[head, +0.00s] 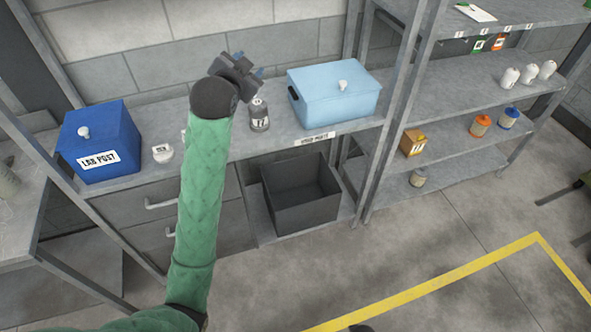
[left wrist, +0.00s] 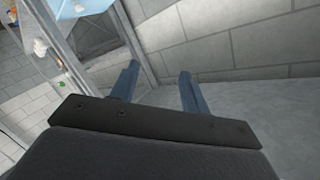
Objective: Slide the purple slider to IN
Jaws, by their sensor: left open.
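No purple slider and no IN mark can be made out in either view. My left gripper (head: 249,66) is over the back of the grey bench, between the dark blue box and the light blue box. In the left wrist view its two blue fingers (left wrist: 158,76) stand apart with nothing between them, with bare grey surface and block wall beyond. My green left arm hides part of the bench and the drawers below. My right gripper is not seen.
A dark blue LAB POST box (head: 98,143), a small white labelled item (head: 162,153), a grey bottle (head: 259,115) and a light blue lidded box (head: 334,95) stand on the bench (head: 255,146). An open dark bin (head: 301,195) sits below. Shelving (head: 480,88) stands right.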

